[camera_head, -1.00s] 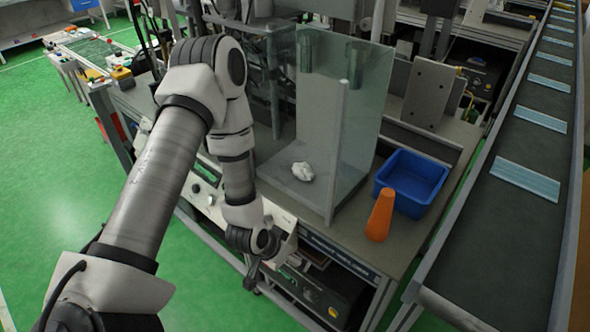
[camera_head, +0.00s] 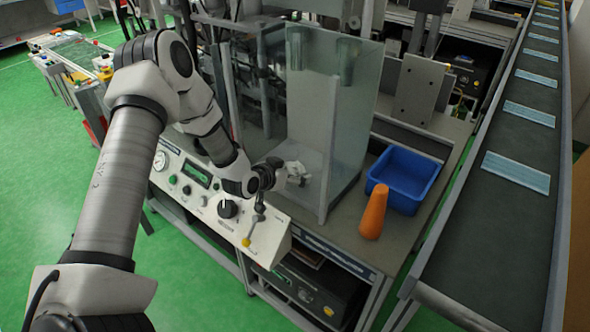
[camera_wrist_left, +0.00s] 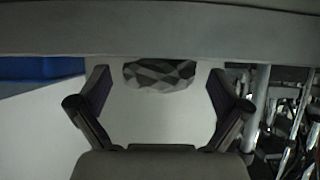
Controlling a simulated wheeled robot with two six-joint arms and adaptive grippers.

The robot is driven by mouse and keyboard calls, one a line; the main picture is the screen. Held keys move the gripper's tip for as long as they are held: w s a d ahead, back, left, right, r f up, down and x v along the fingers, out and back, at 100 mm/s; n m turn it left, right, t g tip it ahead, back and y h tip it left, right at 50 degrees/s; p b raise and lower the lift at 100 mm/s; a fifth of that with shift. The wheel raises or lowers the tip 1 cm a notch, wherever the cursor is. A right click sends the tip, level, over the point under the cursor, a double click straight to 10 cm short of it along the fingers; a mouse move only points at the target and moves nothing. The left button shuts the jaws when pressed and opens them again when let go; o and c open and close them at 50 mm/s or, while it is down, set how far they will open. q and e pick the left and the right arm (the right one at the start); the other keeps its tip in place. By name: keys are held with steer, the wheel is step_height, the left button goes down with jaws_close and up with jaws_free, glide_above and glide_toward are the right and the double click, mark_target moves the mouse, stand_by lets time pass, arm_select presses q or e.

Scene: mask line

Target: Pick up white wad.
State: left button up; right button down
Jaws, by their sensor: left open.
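The white wad (camera_head: 297,168) lies on the floor of the clear-walled enclosure (camera_head: 345,110), on the grey worktop. In the head view my left gripper (camera_head: 286,175) is at the enclosure's open front, close to the wad and partly in front of it. In the left wrist view the wad (camera_wrist_left: 160,75) shows as a faceted white and grey lump. It lies ahead of and between the two fingers of my left gripper (camera_wrist_left: 160,95), which are spread wide and empty. A clear gap shows on each side of it.
An orange cone-like object (camera_head: 374,212) and a blue bin (camera_head: 405,178) stand right of the enclosure. A control panel (camera_head: 215,195) with knobs lies below my left arm. A conveyor (camera_head: 500,215) carrying blue masks runs along the right.

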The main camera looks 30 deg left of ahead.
arm_select(q)
steer(key=c, duration=0.7)
